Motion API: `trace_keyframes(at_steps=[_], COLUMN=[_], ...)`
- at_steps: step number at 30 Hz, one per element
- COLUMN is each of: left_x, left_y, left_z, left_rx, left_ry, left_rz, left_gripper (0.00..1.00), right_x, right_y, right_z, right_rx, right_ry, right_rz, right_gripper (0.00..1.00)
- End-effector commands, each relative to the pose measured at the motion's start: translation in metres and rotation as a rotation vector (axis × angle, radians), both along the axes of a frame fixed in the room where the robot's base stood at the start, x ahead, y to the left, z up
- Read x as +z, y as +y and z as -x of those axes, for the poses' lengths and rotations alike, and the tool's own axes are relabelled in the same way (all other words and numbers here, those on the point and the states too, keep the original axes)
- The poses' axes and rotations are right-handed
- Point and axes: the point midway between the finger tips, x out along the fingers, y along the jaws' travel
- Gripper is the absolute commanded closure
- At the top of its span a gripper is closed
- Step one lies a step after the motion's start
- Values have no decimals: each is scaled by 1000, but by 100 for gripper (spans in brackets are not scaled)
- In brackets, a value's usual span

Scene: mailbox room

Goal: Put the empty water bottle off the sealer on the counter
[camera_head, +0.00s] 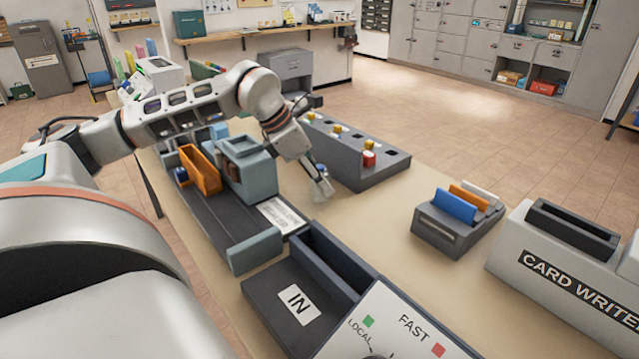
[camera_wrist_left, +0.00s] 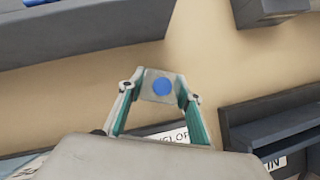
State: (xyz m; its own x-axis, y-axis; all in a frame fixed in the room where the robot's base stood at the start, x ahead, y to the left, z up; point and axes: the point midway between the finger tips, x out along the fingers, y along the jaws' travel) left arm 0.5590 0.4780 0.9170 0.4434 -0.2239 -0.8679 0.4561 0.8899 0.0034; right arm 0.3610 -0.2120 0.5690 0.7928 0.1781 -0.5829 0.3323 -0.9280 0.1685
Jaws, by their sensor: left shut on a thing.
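My left gripper (camera_head: 318,184) reaches down over the counter (camera_head: 350,215), between the sealer and a dark grey rack. It is shut on the water bottle, which is mostly hidden by the fingers in the head view. In the left wrist view the bottle (camera_wrist_left: 151,97) shows as a pale, clear shape with a round blue spot, between the fingertips of the gripper (camera_wrist_left: 160,100). I cannot tell whether the bottle touches the counter. The sealer (camera_head: 249,178) is a grey-green machine with a dark bed and a white label, left of the gripper. My right gripper is not in view.
The dark grey rack (camera_head: 385,172) with small coloured items stands just right of the gripper. A card holder (camera_head: 445,235) and the card writer (camera_head: 565,265) stand further right. An IN tray (camera_head: 262,292) is in front. Bare counter lies between them.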

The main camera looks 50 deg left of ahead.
Motion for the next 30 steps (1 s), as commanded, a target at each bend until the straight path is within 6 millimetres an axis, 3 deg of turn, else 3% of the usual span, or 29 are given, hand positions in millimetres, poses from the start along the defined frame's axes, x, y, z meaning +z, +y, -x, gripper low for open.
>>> trace_keyframes(at_steps=[6,17,18,19,30], left_x=[-13,-17,-17,-17,-15], left_y=[0,0,0,0,0], left_z=[0,0,0,0,0], left_rx=[0,0,0,0,0], left_ry=[-2,0,-1,-1,-2], left_rz=[0,0,0,0,0], left_gripper=[81,81,58,51,49], right_x=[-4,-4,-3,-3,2], right_y=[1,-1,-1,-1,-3], right_z=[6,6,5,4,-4], right_rx=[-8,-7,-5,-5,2], right_ry=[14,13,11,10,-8], right_rz=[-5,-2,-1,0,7], right_gripper=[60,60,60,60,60])
